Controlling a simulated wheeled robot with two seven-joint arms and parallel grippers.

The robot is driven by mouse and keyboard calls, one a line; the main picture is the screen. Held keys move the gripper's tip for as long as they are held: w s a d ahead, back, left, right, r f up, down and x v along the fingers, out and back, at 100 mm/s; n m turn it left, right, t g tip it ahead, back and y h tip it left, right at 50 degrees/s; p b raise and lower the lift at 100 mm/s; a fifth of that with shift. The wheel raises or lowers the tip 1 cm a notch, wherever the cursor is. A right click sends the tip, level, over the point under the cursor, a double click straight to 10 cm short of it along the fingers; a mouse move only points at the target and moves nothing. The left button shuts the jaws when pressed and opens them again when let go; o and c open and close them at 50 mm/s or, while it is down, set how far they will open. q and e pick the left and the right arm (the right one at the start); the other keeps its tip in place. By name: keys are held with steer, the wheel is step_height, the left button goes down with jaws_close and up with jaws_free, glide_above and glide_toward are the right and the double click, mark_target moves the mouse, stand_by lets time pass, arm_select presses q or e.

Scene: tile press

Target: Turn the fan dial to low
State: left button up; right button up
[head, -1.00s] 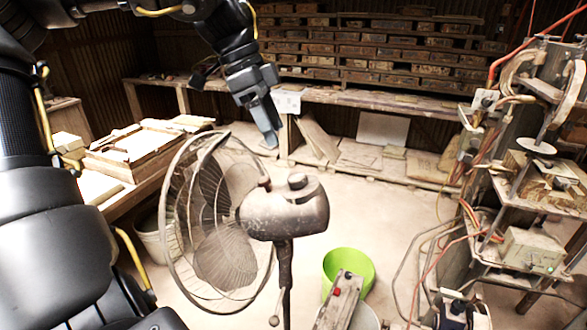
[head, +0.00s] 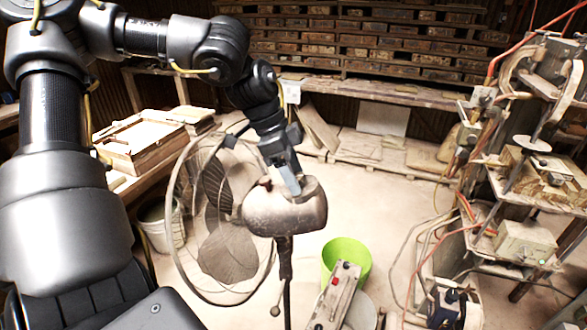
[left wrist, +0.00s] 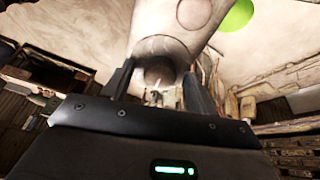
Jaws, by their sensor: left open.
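The fan has a round wire cage (head: 215,270) and a worn metal motor housing (head: 285,215) on a stand. My left gripper (head: 291,187) points down at the top of the housing, where it covers the dial in the head view. In the left wrist view the round dial (left wrist: 160,71) shows between the two open fingers, below the housing (left wrist: 165,45). I cannot tell whether the fingers touch it, nor read any setting marks. My right gripper is not in view.
A green bucket (head: 346,256) stands right of the fan stand, near a box with a red button (head: 334,282). A press with hoses (head: 520,160) fills the right side. A wooden bench with a tray (head: 140,140) is at the left. Open floor lies behind the fan.

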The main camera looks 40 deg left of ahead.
arm_select(q)
steer(key=shift+c, duration=0.2)
steer(key=c, duration=1)
steer(key=shift+o, duration=0.2)
steer(key=shift+w+f+m+b, duration=0.15)
steer(key=shift+m+b, duration=0.45)
steer(key=shift+b, duration=0.3)
steer(key=shift+m+b, duration=1.1)
steer(key=shift+b, duration=0.15)
steer(key=m+b, duration=0.2)
steer(key=m, duration=0.1)
steer(key=shift+m+g+b, duration=0.3)
steer(key=shift+m+b, duration=0.4)
steer(key=shift+m, duration=0.5)
